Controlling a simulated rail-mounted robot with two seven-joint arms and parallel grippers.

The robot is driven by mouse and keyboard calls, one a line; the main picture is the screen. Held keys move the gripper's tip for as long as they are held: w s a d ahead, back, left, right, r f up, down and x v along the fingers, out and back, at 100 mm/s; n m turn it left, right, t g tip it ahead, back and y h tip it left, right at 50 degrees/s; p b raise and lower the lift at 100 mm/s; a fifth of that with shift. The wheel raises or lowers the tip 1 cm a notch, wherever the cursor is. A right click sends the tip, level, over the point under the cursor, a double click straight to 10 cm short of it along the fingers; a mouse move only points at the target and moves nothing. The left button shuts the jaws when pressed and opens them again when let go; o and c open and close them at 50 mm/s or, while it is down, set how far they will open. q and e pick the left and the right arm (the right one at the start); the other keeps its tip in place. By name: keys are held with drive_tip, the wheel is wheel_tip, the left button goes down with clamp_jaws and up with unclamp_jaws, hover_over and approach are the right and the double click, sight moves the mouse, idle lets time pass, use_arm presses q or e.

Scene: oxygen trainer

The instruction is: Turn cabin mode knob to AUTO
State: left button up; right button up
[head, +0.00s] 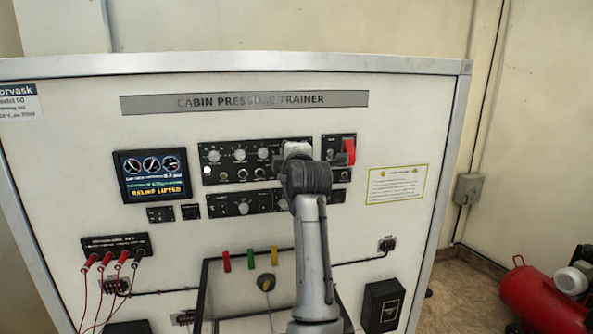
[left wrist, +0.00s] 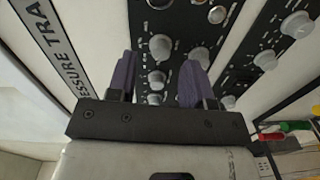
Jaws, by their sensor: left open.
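My left gripper (head: 297,150) is in front of the upper black control panel (head: 226,160), towards its right end. It hides part of that panel in the head view. In the left wrist view the left gripper (left wrist: 158,72) is open, with two purple-grey fingers pointing at the panel. Silver knobs, one upper (left wrist: 160,47) and one lower (left wrist: 155,82), show between the fingers, and nothing is gripped. Another knob (left wrist: 199,55) shows by the right finger. The labels are too small to read, so I cannot tell which is the cabin mode knob. My right gripper is out of view.
A screen (head: 153,176) reads RELIEF LIFTED. A red switch cover (head: 348,151) stands right of my gripper. A lower knob panel (head: 240,204) lies below. Red plugs with cables (head: 106,260) are at lower left. A red tank (head: 545,302) stands on the floor at right.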

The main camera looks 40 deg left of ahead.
use_arm(q)
drive_tip(key=b+v, duration=0.3)
drive_tip(key=v, duration=0.8)
drive_tip(key=shift+d, duration=0.15)
drive_tip(key=shift+s, duration=0.1)
